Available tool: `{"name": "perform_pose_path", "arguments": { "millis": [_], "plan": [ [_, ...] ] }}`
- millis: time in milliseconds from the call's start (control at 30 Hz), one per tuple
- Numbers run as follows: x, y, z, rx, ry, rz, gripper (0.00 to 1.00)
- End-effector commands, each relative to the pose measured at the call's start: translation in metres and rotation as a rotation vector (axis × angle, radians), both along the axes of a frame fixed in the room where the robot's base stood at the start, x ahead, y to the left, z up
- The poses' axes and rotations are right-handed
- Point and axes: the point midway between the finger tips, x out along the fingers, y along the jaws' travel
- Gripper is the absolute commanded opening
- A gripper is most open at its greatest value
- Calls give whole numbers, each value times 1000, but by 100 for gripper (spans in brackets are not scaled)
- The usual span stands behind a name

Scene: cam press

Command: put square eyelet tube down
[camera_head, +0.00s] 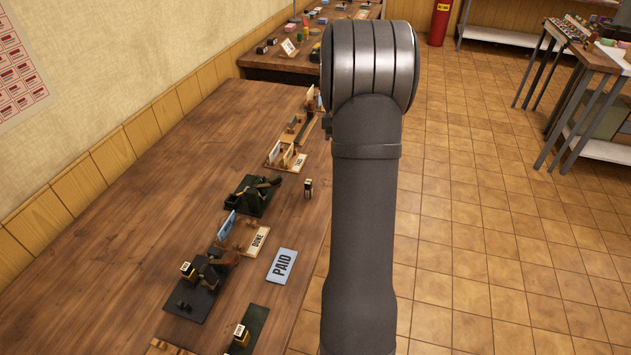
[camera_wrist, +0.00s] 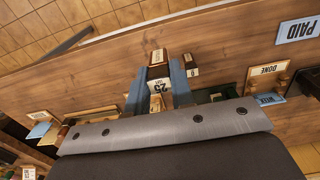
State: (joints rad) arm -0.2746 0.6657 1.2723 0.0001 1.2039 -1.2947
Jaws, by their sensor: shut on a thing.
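My gripper (camera_wrist: 159,78) shows in the wrist view with its two blue-grey fingers closed on a small boxy thing. This is the square eyelet tube (camera_wrist: 157,72), with a dark brown end and a pale side, upright between the fingers in the picture. I cannot tell whether its lower end touches the table. In the head view my arm hides the gripper and the tube.
A small black block with a pale label (camera_head: 308,188) stands near the table edge; it also seems to show beside the right finger (camera_wrist: 191,70). A dark green press (camera_head: 252,196), DONE sign (camera_head: 258,240) and blue PAID card (camera_head: 282,265) lie on the wooden table (camera_head: 130,190). Its left side is clear.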

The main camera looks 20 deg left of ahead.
Motion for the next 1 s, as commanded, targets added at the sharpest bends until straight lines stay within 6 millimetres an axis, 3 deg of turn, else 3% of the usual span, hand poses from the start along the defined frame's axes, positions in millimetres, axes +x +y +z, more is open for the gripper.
{"name": "perform_pose_path", "arguments": {
  "millis": [100,267,700,833,1000],
  "plan": [
    [6,-28,1,0,0,-3,0],
    [9,-37,-3,0,0,2,0],
    [25,52,-57,0,0,5,0],
    [28,67,-66,0,0,3,0],
    [29,73,-73,0,0,1,0]
  ]
}}
